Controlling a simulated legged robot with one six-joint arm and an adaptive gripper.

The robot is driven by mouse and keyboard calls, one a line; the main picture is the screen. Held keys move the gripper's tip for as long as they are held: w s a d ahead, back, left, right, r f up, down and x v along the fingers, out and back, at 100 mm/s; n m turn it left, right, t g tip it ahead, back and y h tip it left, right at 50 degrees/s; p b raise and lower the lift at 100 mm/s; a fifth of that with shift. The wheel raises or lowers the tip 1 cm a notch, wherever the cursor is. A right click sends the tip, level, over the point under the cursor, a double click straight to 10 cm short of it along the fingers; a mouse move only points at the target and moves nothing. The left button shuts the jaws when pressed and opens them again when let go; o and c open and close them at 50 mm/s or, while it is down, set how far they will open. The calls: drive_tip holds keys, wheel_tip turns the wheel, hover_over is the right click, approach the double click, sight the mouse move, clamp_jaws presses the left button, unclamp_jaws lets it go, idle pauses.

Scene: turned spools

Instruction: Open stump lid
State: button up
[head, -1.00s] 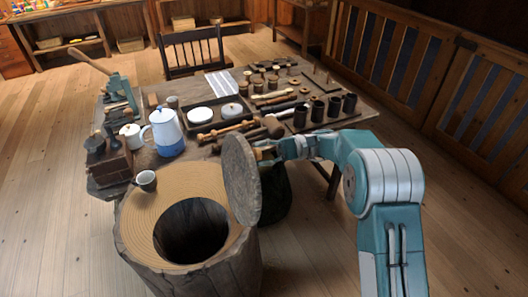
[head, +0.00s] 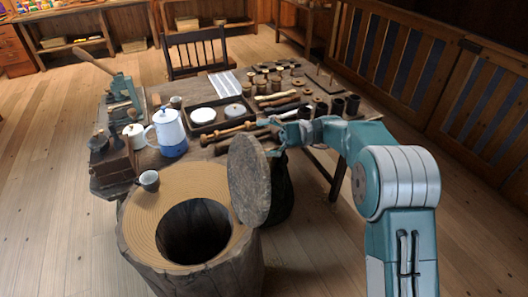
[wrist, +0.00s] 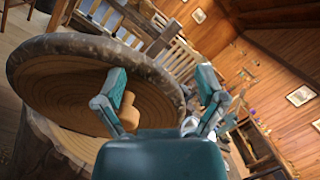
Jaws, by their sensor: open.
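The stump (head: 135,225) stands in front of the table with its round dark opening (head: 193,232) uncovered. The lid (head: 247,180), a thick grey-brown disc, stands on edge, slightly tilted, at the right side of the opening. In the wrist view the lid (wrist: 50,85) shows its ringed wooden face and a pale wooden knob (wrist: 128,112). My gripper (head: 276,138) is at the upper right of the lid. In the wrist view my gripper (wrist: 160,80) has its fingers spread apart. The knob shows close beside the left finger, which partly covers it; contact cannot be told.
A grey cup (head: 149,180) stands on the stump's rim at the upper left. Behind it, a white and blue pot (head: 170,135), a tray (head: 221,121) and several spools and turned pieces crowd the table (head: 365,108). The floor at right is clear.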

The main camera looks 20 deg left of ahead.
drive_tip(key=shift+r, duration=2.3)
drive_tip(key=shift+a, duration=0.1)
